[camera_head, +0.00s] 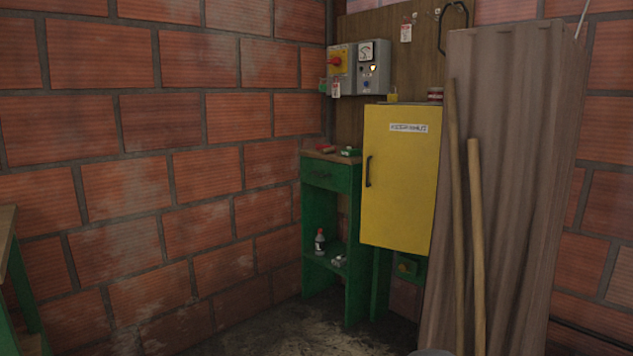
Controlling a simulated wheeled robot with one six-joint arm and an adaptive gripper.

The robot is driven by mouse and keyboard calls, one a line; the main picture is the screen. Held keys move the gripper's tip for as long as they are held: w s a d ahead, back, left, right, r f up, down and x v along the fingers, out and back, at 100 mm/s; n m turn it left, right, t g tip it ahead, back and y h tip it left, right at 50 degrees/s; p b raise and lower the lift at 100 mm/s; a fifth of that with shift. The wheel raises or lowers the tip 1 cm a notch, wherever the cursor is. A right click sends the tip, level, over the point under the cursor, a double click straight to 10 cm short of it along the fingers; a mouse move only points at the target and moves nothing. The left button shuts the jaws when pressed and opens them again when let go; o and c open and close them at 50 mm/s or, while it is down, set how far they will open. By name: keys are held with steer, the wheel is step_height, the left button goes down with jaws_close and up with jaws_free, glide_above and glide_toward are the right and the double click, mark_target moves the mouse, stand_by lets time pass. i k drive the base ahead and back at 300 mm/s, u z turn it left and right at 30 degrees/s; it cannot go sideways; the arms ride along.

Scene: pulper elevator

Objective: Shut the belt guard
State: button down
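I cannot pick out a belt guard for certain in the head view. A yellow metal door or cabinet front (403,190) with a dark handle on its left side and a small white label stands in the corner; it looks shut. The label is too small to read surely. My gripper is not in view.
A green stand (356,240) with a drawer and lower shelf is left of the yellow front. A control box (373,68) hangs above. Corrugated sheets (510,150) and wooden poles (476,230) lean at right. A table edge (7,235) shows at far left.

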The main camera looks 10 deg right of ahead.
mark_target(402, 144)
steer(key=u, duration=0.3)
steer(key=i, duration=1.1)
steer(key=z, duration=0.55)
